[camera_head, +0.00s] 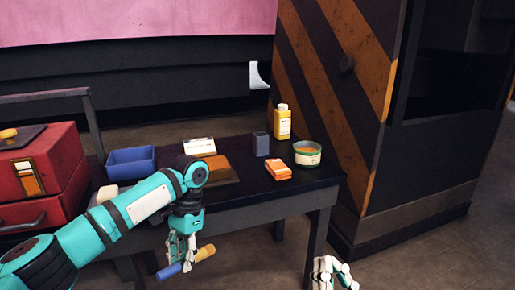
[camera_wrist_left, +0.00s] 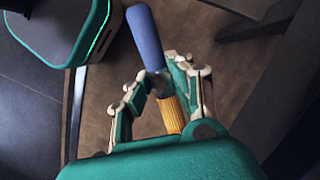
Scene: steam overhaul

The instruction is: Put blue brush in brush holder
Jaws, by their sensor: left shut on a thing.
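The blue brush has a blue handle (camera_head: 169,271) and a yellow bristle end (camera_head: 206,252). My left gripper (camera_head: 187,262) is shut on its middle and holds it in front of the table, below the tabletop. In the left wrist view the blue handle (camera_wrist_left: 146,38) points up and away, and the yellow end (camera_wrist_left: 171,112) lies between the fingers (camera_wrist_left: 152,90). A small grey-blue upright cup (camera_head: 261,144), which looks like the brush holder, stands on the table. My right gripper (camera_head: 332,272) is partly in view at the bottom, away from the table; its opening is unclear.
The dark table (camera_head: 285,199) also bears a yellow bottle (camera_head: 282,122), an open can (camera_head: 307,155), an orange block (camera_head: 278,170), a blue bin (camera_head: 131,163) and a brown board (camera_head: 222,168). A red toolbox (camera_head: 40,175) is at left. A striped cabinet (camera_head: 335,100) stands behind right.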

